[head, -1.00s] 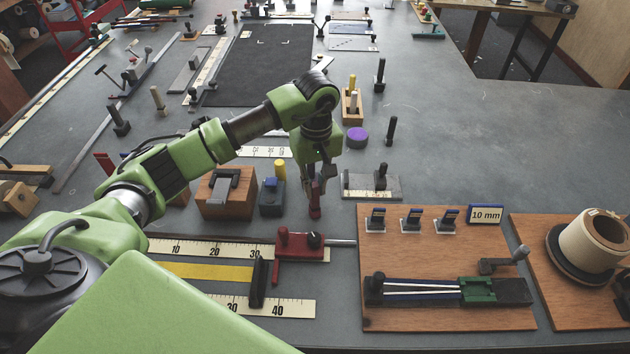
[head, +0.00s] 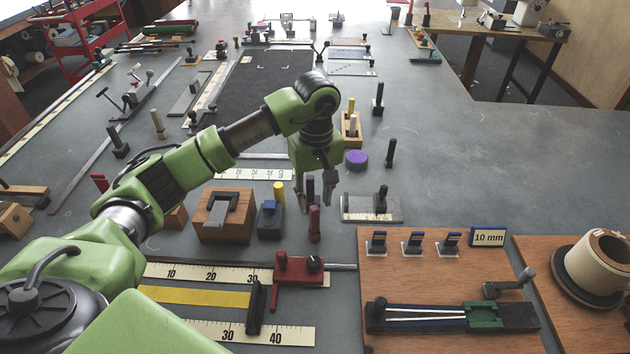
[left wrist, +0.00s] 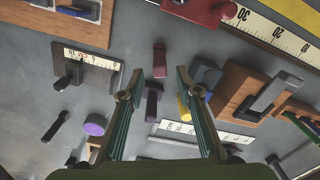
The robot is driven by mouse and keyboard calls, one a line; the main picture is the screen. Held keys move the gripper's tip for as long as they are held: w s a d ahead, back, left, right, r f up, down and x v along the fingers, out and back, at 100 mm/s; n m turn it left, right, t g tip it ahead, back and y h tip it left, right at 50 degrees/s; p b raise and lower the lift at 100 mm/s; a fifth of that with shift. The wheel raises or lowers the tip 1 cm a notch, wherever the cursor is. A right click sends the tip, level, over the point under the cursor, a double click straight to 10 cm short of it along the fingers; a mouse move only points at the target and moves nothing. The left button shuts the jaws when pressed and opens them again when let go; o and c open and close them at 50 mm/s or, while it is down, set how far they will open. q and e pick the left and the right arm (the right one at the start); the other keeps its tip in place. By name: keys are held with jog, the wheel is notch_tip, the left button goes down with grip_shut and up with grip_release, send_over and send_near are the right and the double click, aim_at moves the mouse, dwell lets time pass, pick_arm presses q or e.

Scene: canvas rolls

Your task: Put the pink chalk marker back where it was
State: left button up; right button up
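The pink chalk marker, a dark reddish-pink stick (head: 314,223), stands upright on the grey table. It also shows in the left wrist view (left wrist: 159,60), beyond my fingertips. A purple stick (head: 310,190) stands just behind it, and a yellow one (head: 279,193) stands to the left; both show in the left wrist view, purple (left wrist: 151,102) and yellow (left wrist: 184,108). My left gripper (head: 315,194) is open above and behind the pink marker, with its fingers apart (left wrist: 160,83) and nothing held between them. My right gripper is not in view.
A wooden holder (head: 350,133) with yellow and beige sticks stands behind the gripper, near a purple disc (head: 357,158). A wooden block (head: 223,222) and blue block (head: 270,223) stand left. A red clamp (head: 297,268) lies in front.

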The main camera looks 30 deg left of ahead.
pick_arm(q)
notch_tip(320, 180, up, 8)
jog(key=b, duration=0.1)
jog(key=shift+b, duration=0.3)
jog(key=shift+r, duration=0.1)
